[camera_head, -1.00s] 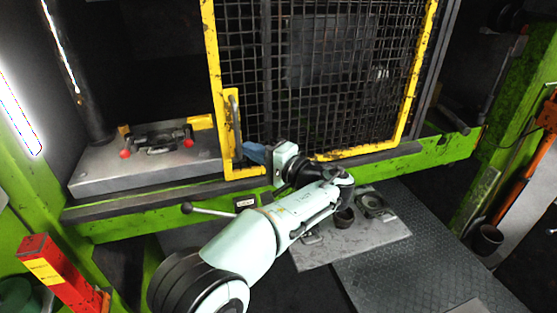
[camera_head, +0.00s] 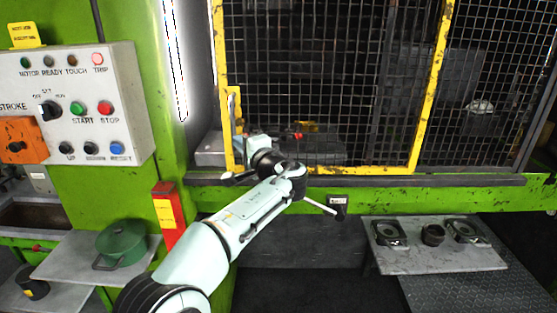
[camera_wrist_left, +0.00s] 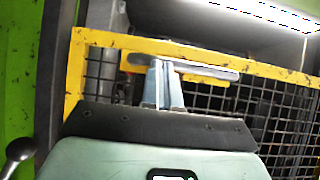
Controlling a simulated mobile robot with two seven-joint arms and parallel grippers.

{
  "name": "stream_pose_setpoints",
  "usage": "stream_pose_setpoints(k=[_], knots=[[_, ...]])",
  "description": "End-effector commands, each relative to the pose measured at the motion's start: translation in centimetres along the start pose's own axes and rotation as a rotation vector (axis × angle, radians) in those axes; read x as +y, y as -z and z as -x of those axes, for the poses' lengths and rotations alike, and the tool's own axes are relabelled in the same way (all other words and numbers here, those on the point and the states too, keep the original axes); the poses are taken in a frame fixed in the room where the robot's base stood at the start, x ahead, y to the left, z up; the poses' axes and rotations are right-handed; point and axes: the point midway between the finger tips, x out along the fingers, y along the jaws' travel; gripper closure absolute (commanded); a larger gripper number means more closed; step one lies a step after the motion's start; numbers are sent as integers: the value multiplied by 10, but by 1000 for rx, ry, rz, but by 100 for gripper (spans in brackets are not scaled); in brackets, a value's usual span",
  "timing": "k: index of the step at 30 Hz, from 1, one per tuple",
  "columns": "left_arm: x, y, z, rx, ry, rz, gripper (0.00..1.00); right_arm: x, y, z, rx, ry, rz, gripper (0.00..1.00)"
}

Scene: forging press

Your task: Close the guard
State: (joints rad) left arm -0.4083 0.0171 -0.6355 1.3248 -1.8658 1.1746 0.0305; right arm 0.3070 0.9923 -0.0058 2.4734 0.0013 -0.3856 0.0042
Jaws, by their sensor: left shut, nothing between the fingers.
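The guard (camera_head: 416,95) is a black mesh panel in a chipped yellow frame, standing across the press opening in the head view. Its left frame post is near the green press column, with a narrow strip of grey bed showing left of it. The guard's upright handle (camera_head: 232,112) is on that left post; it also shows in the left wrist view as a grey bar (camera_wrist_left: 205,69). My left gripper (camera_head: 240,147) is at the handle's lower part. In the left wrist view its blue-grey fingers (camera_wrist_left: 160,68) are together and empty, against or right beside the handle; contact is unclear.
A control panel (camera_head: 80,105) with buttons is at left on the green column. A red and yellow post (camera_head: 167,215) and a green pot (camera_head: 121,243) stand below. A lever with a ball (camera_head: 337,206) projects under the rail. A low shelf (camera_head: 440,258) holds dies.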

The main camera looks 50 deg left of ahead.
Motion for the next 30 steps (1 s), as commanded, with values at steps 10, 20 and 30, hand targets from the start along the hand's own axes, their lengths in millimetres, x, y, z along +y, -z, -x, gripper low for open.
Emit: stream_pose_setpoints(k=[10, 20, 30], knots=[[2, -82, -56, 2, 1, -1, 100, 10, 5, -33, 9, 1, -2, 8], [1, -112, -77, 10, 0, -3, 100, 11, 10, -38, 25, 4, 0, 8], [0, -113, -79, 14, -1, -3, 100, 11, 10, -38, 26, 5, 0, 8]])
